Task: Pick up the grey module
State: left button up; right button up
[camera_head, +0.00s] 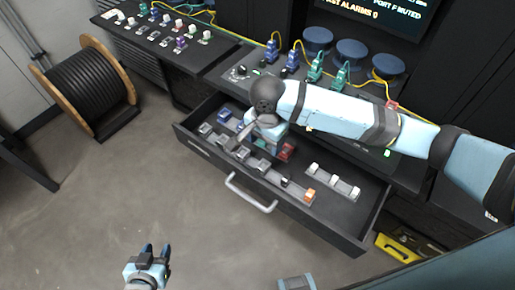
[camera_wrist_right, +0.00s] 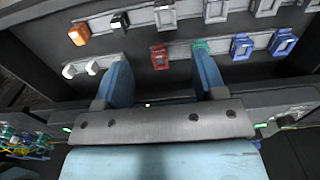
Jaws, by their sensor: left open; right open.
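Several grey modules sit in the front row of the open drawer, one of them (camera_head: 242,152) near the middle of the row; I cannot tell which one the task means. In the right wrist view a grey module (camera_wrist_right: 165,15) is at the top, beyond my fingertips. My right gripper (camera_wrist_right: 160,62) is open and empty, with its fingers spread over the second row near a red module (camera_wrist_right: 158,57) and a green one. In the head view my right gripper (camera_head: 243,136) is over the drawer, partly hiding modules. My left gripper (camera_head: 156,250) is open and empty above the floor.
The drawer (camera_head: 340,235) has a handle (camera_head: 252,195) at its front. It also holds blue modules (camera_head: 224,115), an orange one (camera_head: 309,195), a black one (camera_head: 285,182) and white pieces (camera_head: 335,179). A cable spool (camera_head: 88,88) stands left. The floor in front is clear.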

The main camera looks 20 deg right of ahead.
send_over(263, 167)
jog(key=f, duration=0.8)
jog(key=shift+s+d, duration=0.1)
jog(key=shift+s, duration=0.1)
jog(key=shift+f, duration=0.55)
jog(key=f, duration=0.4)
jog(key=shift+w+f, duration=0.25)
pick_arm(q)
jog(key=shift+s+d+f, duration=0.1)
jog(key=shift+s+f, duration=0.25)
jog(key=shift+f, duration=0.15)
pick_arm(e)
jog(key=c, duration=0.9)
